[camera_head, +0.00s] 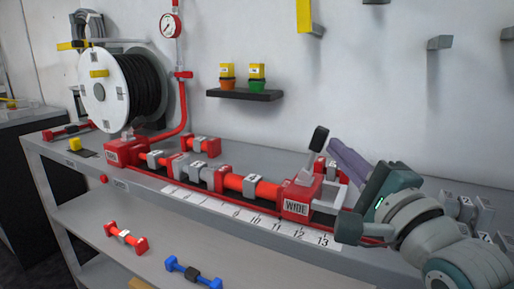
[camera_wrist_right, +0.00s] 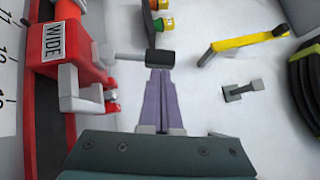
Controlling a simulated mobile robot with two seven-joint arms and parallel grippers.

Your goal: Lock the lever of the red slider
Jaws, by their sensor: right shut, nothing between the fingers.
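The red slider (camera_head: 297,207) with a "WIDE" label sits at the right end of the red rail on the bench. It also shows at the left of the wrist view (camera_wrist_right: 75,25). Its lever stands raised, a grey stalk ending in a black handle (camera_head: 319,138); in the wrist view the handle (camera_wrist_right: 160,59) lies just beyond my fingertips. My right gripper (camera_head: 333,146) has its purple fingers shut and empty, tips close to the right of the handle. I cannot tell whether they touch it. The fingers also show in the wrist view (camera_wrist_right: 160,73). My left gripper is not in view.
A hose reel (camera_head: 105,92) and another red "WIDE" block (camera_head: 116,153) stand at the left. A small wall shelf (camera_head: 245,95) holds two little pots. A numbered scale strip (camera_head: 245,216) runs along the bench front. Grey parts (camera_head: 468,208) stand at the right. The wall behind has hooks.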

